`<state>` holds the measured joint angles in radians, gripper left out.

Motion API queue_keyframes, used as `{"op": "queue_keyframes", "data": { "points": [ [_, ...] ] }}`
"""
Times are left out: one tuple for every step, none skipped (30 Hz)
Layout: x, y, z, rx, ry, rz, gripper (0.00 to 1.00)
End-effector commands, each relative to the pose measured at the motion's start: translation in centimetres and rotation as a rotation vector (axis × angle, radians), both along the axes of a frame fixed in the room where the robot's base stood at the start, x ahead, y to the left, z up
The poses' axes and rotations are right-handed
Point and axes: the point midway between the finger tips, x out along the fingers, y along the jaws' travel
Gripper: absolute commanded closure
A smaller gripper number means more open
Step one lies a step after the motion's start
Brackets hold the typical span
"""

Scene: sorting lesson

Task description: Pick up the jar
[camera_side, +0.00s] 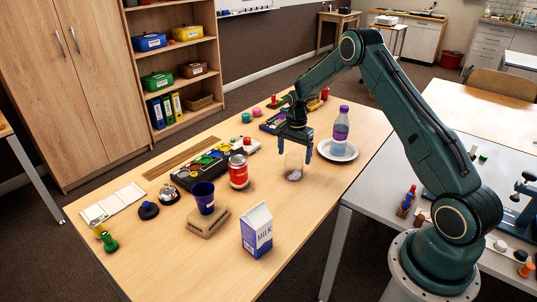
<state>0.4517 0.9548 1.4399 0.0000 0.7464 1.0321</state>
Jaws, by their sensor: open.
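A clear glass jar (294,170) stands upright on the wooden table, right of the red can. My gripper (294,158) is directly above and around the jar's upper part, pointing down. Its two fingers are spread, one at each side of the jar. I cannot tell whether either finger touches the glass. The jar's top is partly hidden by the gripper.
A purple-capped bottle (340,130) stands on a white plate (347,152) to the right. A milk carton (257,230), a blue cup (203,197) and a sorting tray (183,178) are also on the table. The front right tabletop is clear.

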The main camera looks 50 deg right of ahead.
Motion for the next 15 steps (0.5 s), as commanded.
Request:
{"op": "queue_keyframes", "data": {
  "points": [
    [-0.1,0.0,-0.6,0.001,0.002,0.000,0.13],
    [-0.1,0.0,-1.0,0.002,0.003,0.000,0.13],
    [-0.1,0.0,-1.5,0.002,0.003,0.000,0.13],
    [-0.1,0.0,-1.9,0.001,0.002,0.000,0.13],
    [-0.1,0.0,-2.2,0.001,0.002,0.000,0.13],
    [-0.1,0.0,-2.7,0.001,0.003,0.000,0.13],
    [-0.1,0.0,-3.0,0.001,0.003,0.000,0.13],
    [-0.1,0.0,-3.2,0.001,0.002,0.000,0.13],
    [0.0,0.0,-3.5,0.000,0.001,0.000,0.13],
    [0.0,0.0,-3.6,0.000,0.001,0.000,0.13],
    [0.0,0.0,-3.8,0.000,0.000,0.000,0.13],
    [0.0,0.0,-3.9,0.000,0.000,0.000,0.13],
    [0.0,0.0,-3.9,0.000,0.000,0.000,0.13],
    [0.0,0.0,-4.0,0.000,0.000,0.000,0.13],
    [0.0,0.0,-4.0,0.000,0.000,0.000,0.13]
  ]
}}
